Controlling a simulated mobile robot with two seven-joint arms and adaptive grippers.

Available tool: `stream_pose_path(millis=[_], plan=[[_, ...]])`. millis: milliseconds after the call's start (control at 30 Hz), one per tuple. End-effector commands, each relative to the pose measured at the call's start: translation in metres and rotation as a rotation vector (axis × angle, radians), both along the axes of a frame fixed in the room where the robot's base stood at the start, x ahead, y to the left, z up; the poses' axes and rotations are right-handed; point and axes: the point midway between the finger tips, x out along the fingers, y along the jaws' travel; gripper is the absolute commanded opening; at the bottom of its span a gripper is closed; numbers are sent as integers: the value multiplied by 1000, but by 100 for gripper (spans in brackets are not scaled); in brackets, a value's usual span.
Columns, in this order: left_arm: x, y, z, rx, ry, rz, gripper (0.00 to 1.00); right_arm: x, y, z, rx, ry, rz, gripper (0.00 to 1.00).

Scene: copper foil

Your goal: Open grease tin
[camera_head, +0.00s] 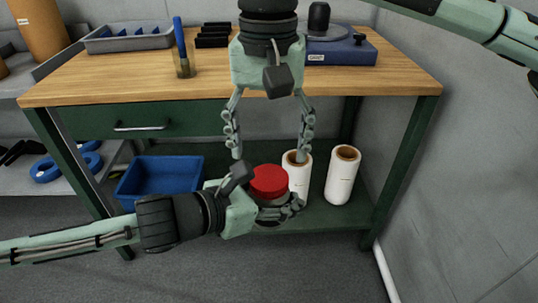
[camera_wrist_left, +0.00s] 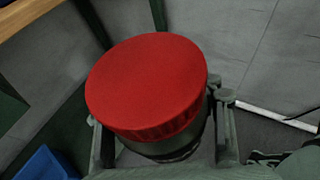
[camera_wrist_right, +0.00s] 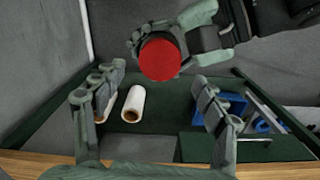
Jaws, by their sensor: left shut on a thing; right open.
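The grease tin has a red lid (camera_head: 269,181) and a dark metal body (camera_wrist_left: 172,150). My left gripper (camera_head: 285,211) is shut around the tin's body and holds it upright in front of the bench. The red lid is on top and fills the middle of the left wrist view (camera_wrist_left: 147,84). My right gripper (camera_head: 270,147) is above the tin, pointing down, with its fingers spread wide and nothing between them. In the right wrist view the lid (camera_wrist_right: 160,59) lies beyond the open fingertips, apart from them.
A blue bin (camera_head: 160,176) and two white rolls (camera_head: 342,175) stand on the lower shelf. Floor in front is clear.

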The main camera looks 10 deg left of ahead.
Motion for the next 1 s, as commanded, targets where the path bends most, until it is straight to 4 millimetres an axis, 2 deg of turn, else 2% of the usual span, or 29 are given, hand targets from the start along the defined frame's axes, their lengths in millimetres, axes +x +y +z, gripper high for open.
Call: stream_pose_path(millis=[133,267,367,700,833,1000], plan=[[0,0,1,-2,-3,-1,0,1,0,21,-1,-6,-155,72],[0,0,1,-2,-3,-1,0,1,0,28,-2,-2,-239,72],[0,0,1,-2,-3,-1,0,0,0,19,-3,0,-247,72],[0,0,1,-2,-3,-1,0,0,0,-32,-3,1,-245,72],[0,0,1,-2,-3,-1,0,0,0,-44,-2,-1,-244,72],[0,0,1,-2,-3,-1,0,0,0,-50,-1,-1,-244,72]])
